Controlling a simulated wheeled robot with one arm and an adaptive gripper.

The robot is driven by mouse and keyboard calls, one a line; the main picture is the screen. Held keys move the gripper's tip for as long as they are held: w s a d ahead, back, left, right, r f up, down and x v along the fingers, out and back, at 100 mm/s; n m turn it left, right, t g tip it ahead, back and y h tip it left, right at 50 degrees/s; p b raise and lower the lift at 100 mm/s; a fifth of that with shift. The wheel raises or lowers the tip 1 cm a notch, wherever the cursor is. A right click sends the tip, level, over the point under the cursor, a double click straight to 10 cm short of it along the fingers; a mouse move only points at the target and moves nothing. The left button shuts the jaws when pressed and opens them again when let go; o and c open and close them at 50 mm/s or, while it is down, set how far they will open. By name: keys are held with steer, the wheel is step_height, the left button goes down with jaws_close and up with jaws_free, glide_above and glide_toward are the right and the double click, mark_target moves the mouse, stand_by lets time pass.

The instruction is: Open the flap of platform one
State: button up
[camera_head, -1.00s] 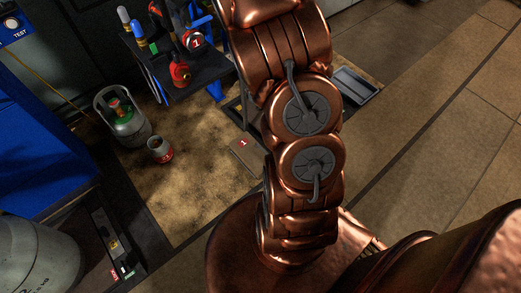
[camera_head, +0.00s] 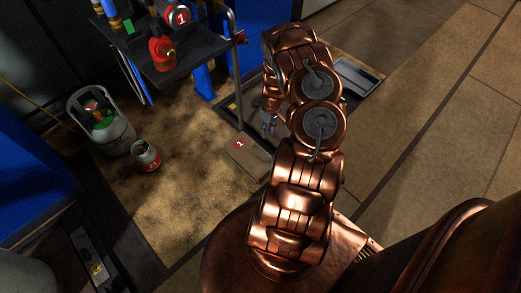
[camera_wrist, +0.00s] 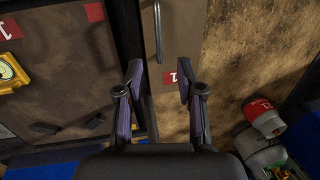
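The flap of platform one (camera_head: 248,158) is a flat brown panel with a red "1" label, lying at floor level in the head view. In the wrist view the flap (camera_wrist: 173,118) is a long panel with a metal bar handle (camera_wrist: 157,32) near the top. Its red label is partly covered by a finger. My gripper (camera_wrist: 160,78) is open, its two dark fingers apart over the panel with nothing between them. The handle lies beyond the fingertips. My gripper is small in the head view (camera_head: 269,124), just above and right of the flap.
A dark stand (camera_head: 180,55) with red-labelled equipment stands behind the flap. A large gas bottle (camera_head: 102,125) and a small canister (camera_head: 146,157) stand on the floor to the left. A grey tray (camera_head: 355,78) lies at the right. Open floor stretches right.

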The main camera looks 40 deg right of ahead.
steer(key=b, duration=0.1)
glide_toward(263, 150)
steer(key=f+b, duration=0.1)
steer(key=f, duration=0.1)
steer(key=f+b, duration=0.1)
steer(key=f, duration=0.2)
steer(key=a+f+b, duration=0.1)
steer(key=f, duration=0.2)
steer(key=shift+s+a, duration=0.1)
jaws_close()
stand_by(0.6)
